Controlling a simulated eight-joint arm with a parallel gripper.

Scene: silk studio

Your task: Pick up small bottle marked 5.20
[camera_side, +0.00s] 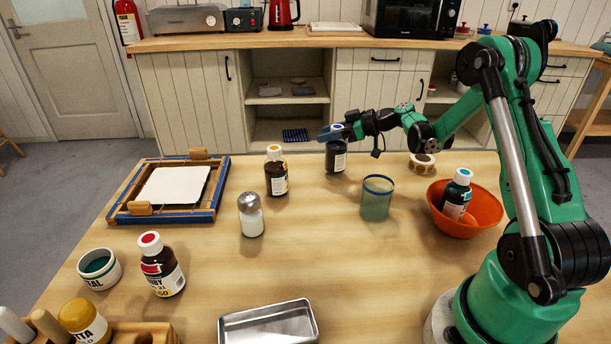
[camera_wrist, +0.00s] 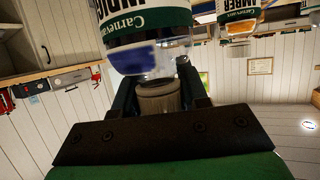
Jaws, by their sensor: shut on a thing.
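My gripper (camera_side: 332,132) is shut on the cap end of a dark bottle (camera_side: 337,158) with a white label, near the table's far edge. In the wrist view the fingers (camera_wrist: 160,98) are on either side of the pale cap (camera_wrist: 159,101), and the held bottle (camera_wrist: 148,55) appears inverted, with blue inside. Its label reads "Carnevale" and part of a word like "INDI". No 5.20 mark is readable. I cannot tell whether its base touches the table. An orange-capped bottle (camera_side: 276,176), a red-capped bottle (camera_side: 162,270) and a teal-capped bottle (camera_side: 456,196) are apart from my gripper.
A green glass (camera_side: 376,202) stands close in front of the held bottle. An orange bowl (camera_side: 486,213) holds the teal-capped bottle. A shaker (camera_side: 251,218), a blue-edged frame (camera_side: 215,200) and a metal tray (camera_side: 268,327) are around. The table's centre is clear.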

